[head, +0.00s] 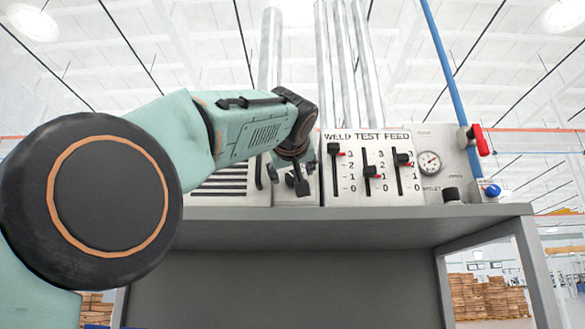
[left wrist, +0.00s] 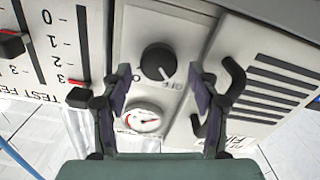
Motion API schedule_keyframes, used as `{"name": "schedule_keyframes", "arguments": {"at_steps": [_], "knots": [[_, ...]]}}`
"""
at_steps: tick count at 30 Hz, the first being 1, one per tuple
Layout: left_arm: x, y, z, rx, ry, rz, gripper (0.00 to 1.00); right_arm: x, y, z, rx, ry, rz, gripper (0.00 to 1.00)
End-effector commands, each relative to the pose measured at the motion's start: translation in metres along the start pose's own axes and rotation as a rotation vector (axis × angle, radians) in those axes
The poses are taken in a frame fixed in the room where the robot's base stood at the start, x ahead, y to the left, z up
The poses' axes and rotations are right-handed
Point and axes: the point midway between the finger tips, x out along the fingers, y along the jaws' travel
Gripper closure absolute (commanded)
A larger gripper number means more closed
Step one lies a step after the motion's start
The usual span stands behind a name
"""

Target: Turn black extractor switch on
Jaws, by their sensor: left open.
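The black extractor switch (left wrist: 157,62) is a round knob on a pale panel, seen upside down in the left wrist view. Its white mark points to the lower right, at the OFF label; another label beside it is partly hidden by a finger. My left gripper (left wrist: 162,92) is open, with one finger on each side of the knob's column in the picture. Nothing is between its fingers, and I cannot tell how far they are from the panel. In the head view the left gripper (head: 286,178) is in front of this panel and hides the knob. My right gripper is not in view.
A round gauge (left wrist: 146,118) is beside the knob. A black bracket handle (left wrist: 233,80) and a slotted vent panel (left wrist: 280,85) are close to one finger. The slider panel (head: 372,170) is on the other side. A grey bench (head: 400,226) carries the panels.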

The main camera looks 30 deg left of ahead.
Motion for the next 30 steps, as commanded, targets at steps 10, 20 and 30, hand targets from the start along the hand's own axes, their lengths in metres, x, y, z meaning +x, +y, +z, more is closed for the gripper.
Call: {"name": "schedule_keyframes", "arguments": {"at_steps": [10, 20, 30], "knots": [[0.0017, 0.0002, 0.0016, 0.001, -0.002, -0.001, 0.51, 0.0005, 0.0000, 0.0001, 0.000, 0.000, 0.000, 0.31], [0.0007, 0.0003, 0.0003, 0.001, 0.000, 0.000, 0.79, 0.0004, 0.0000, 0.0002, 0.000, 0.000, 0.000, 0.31], [-0.0001, 0.0005, -0.0014, 0.008, 0.004, 0.001, 0.94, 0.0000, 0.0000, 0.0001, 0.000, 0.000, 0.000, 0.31]]}}
